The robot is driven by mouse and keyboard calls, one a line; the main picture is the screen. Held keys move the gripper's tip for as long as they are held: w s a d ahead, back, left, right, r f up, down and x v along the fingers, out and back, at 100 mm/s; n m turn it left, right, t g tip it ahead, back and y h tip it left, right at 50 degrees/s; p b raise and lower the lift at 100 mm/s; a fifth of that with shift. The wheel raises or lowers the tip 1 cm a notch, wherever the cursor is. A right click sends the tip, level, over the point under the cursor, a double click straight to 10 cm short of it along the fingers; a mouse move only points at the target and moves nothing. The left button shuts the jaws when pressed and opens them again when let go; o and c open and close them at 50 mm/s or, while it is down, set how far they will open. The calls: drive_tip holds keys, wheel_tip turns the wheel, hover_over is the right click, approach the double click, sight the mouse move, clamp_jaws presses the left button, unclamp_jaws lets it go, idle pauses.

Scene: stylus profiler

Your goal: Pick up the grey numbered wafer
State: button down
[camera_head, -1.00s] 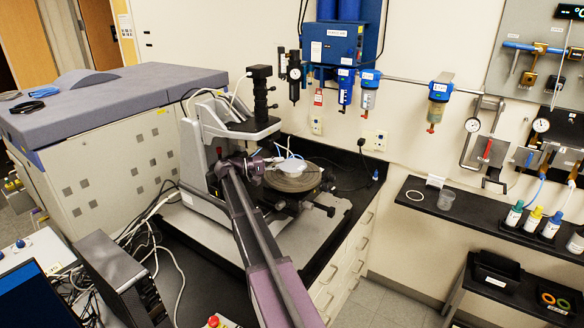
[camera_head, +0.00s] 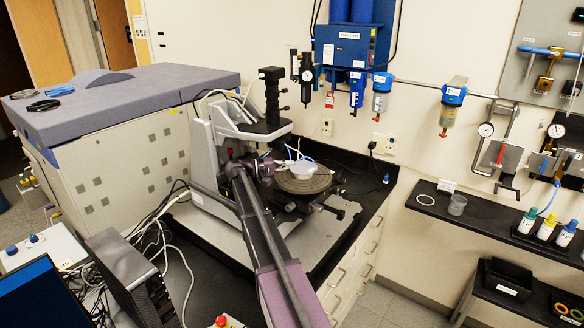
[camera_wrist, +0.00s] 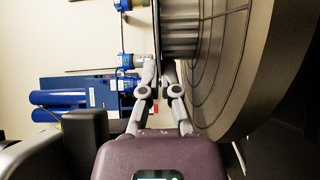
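The pale grey disc (camera_head: 300,167), which looks like the wafer, is at the round stage of the profiler in the head view. It looks flat; I cannot tell whether it rests on the stage or is just above it. No number is readable. My gripper (camera_wrist: 158,65) reaches in beside the round stage (camera_wrist: 222,70) in the wrist view. Its two fingertips are close together, with a thin edge-on strip (camera_wrist: 157,25) at them that may be the wafer. I cannot tell whether the fingers grip it. In the head view, my arm hides much of the gripper.
The profiler's column and camera head (camera_head: 268,125) stand close behind and above the stage. A blue regulator unit (camera_head: 350,50) hangs on the wall.

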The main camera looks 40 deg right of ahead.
drive_tip(key=shift+r, duration=0.15)
wheel_tip(320, 180, up, 2)
drive_tip(key=shift+r+p, duration=0.1)
drive_tip(key=shift+p, duration=1.1)
drive_tip(key=shift+r+p, duration=0.85)
drive_tip(key=s+a, duration=0.3)
drive_tip(key=s, duration=0.4)
drive_tip(key=s+a, duration=0.3)
drive_tip(key=s, duration=0.5)
drive_tip(key=shift+r+p, duration=0.35)
drive_tip(key=shift+p, duration=0.05)
drive_tip(key=shift+w, duration=0.1)
